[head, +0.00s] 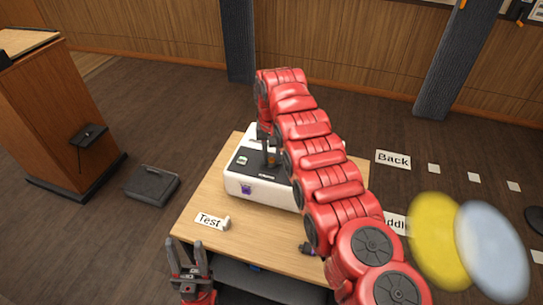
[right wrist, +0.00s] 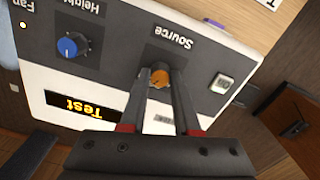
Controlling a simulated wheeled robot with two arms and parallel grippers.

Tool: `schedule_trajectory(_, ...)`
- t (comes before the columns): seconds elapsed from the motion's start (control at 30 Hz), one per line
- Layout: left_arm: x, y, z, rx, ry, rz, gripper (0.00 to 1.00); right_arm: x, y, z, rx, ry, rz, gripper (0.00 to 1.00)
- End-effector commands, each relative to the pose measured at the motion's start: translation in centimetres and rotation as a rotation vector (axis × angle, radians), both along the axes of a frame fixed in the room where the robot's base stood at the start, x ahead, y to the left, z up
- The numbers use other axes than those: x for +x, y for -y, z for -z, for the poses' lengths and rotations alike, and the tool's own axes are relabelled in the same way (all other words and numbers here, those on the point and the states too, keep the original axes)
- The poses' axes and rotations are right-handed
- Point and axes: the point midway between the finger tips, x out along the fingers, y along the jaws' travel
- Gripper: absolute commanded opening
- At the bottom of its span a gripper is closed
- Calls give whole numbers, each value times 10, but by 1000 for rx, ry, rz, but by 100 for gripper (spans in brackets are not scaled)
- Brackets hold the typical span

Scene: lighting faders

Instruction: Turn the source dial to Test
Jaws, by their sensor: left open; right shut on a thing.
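The source dial (right wrist: 160,79) is an orange knob under the "Source" label in the right wrist view. My right gripper (right wrist: 163,90) is shut on it, one finger on each side. A lit display (right wrist: 80,105) on the same panel reads "Test" in yellow. The white console with a dark top (head: 250,187) stands on the table in the head view, partly hidden by my right arm; my right gripper (head: 268,150) reaches down onto it. My left gripper (head: 188,262) is open and empty at the front left, off the table's edge.
A blue "Height" knob (right wrist: 72,45) and a light button (right wrist: 222,82) flank the dial. A lectern (head: 60,115) and dark box (head: 152,184) stand left.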

Motion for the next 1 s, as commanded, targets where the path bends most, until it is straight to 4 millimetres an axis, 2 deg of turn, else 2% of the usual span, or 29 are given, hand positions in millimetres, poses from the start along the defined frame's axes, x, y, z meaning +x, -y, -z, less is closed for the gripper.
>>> schedule_trajectory(0.37,0,0,0,0,0,0,50,-1,0,2,-2,-4,63,0)
schedule_trajectory(1.0,0,0,-3,0,0,0,50,0,0,0,-1,0,284,0)
